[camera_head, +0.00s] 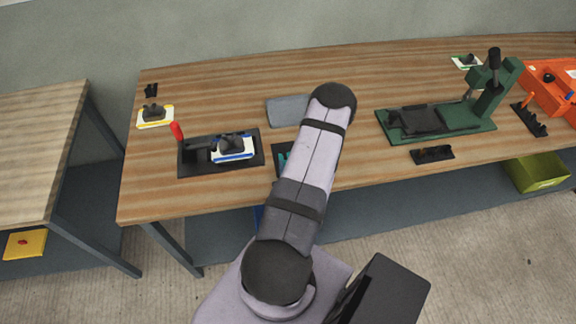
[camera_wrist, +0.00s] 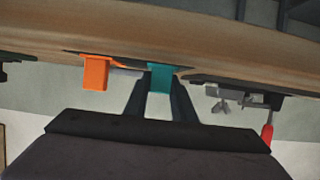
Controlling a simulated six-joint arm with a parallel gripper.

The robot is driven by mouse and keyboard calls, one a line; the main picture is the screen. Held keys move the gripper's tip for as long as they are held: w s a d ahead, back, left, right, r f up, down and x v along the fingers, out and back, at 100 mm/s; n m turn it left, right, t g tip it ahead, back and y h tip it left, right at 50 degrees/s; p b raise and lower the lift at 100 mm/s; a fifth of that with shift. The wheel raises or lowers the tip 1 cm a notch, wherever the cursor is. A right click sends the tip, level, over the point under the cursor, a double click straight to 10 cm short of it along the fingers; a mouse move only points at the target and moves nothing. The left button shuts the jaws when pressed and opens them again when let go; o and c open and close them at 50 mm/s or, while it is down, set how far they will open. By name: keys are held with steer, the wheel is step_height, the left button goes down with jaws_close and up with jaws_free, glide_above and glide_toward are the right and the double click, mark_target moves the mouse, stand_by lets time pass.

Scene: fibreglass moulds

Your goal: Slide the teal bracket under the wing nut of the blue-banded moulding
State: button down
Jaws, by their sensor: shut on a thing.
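The teal bracket (camera_wrist: 160,78) is between the two fingers of my gripper (camera_wrist: 160,92) in the wrist view, and the gripper is shut on it. In the head view my arm hides the gripper; a bit of teal (camera_head: 281,160) shows left of the arm at a dark tray. The blue-banded moulding (camera_head: 233,157) sits on a black fixture (camera_head: 190,168) to the left of the arm, with a dark part on top. A wing-shaped piece (camera_wrist: 222,106) shows right of the gripper in the wrist view; the wing nut is too small to tell in the head view.
A red-handled clamp (camera_head: 177,132) stands on the fixture's left; its handle shows in the wrist view (camera_wrist: 267,136). An orange bracket (camera_wrist: 95,72) is left of the held one. A grey plate (camera_head: 288,111) lies behind. A green press (camera_head: 490,88) stands to the right.

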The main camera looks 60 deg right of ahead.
steer(key=shift+r, duration=0.2)
steer(key=shift+r, duration=0.75)
step_height(320, 180, up, 7)
steer(key=shift+f+p, duration=0.15)
steer(key=shift+p, duration=0.3)
steer(key=shift+r+p, duration=0.75)
steer(key=shift+p, duration=0.15)
step_height(320, 180, up, 6)
steer(key=p, duration=0.6)
